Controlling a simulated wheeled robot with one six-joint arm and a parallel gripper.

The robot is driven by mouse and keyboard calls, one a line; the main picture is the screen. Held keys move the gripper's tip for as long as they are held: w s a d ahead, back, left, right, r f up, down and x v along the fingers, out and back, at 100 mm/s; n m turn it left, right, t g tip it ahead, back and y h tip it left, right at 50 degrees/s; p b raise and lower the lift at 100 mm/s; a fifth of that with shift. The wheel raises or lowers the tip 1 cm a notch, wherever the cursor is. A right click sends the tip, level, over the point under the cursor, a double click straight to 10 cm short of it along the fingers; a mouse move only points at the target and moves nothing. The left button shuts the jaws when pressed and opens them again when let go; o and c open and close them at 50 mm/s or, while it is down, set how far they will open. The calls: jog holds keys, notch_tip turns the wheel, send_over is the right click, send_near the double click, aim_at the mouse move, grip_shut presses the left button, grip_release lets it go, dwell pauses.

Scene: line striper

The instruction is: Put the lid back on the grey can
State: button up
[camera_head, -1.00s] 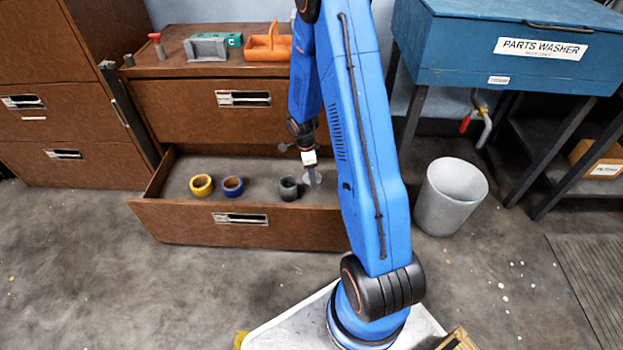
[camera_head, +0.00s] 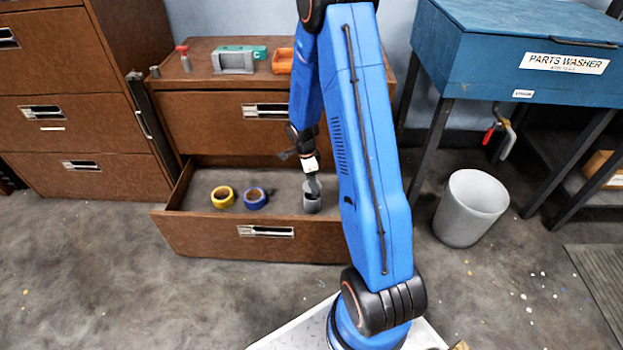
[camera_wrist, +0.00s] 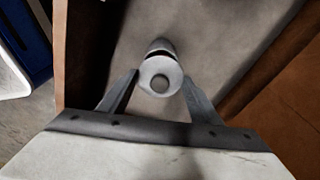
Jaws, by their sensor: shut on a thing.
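The grey can (camera_head: 312,204) stands upright in the open drawer, at the right of two tape rolls. My gripper (camera_head: 314,186) points down just above it, shut on the lid. In the wrist view the fingertips of my gripper (camera_wrist: 160,84) hold the light grey round lid (camera_wrist: 160,68), with a round knob at its middle. The can (camera_wrist: 159,45) shows only as a sliver of dark opening and rim past the lid's far edge. The lid covers most of the opening in that view, slightly off centre. I cannot tell whether lid and can touch.
A yellow tape roll (camera_head: 222,197) and a blue tape roll (camera_head: 254,198) lie in the open drawer (camera_head: 190,230). A red-handled tool, a grey and green item and an orange tote (camera_head: 283,61) are on the cabinet top. A grey bin (camera_head: 470,208) stands right.

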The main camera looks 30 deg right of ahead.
jog(key=shift+f, duration=1.8)
jog(key=shift+f, duration=0.1)
dwell(0.9)
jog(key=o, duration=1.6)
jog(key=shift+r, duration=3.5)
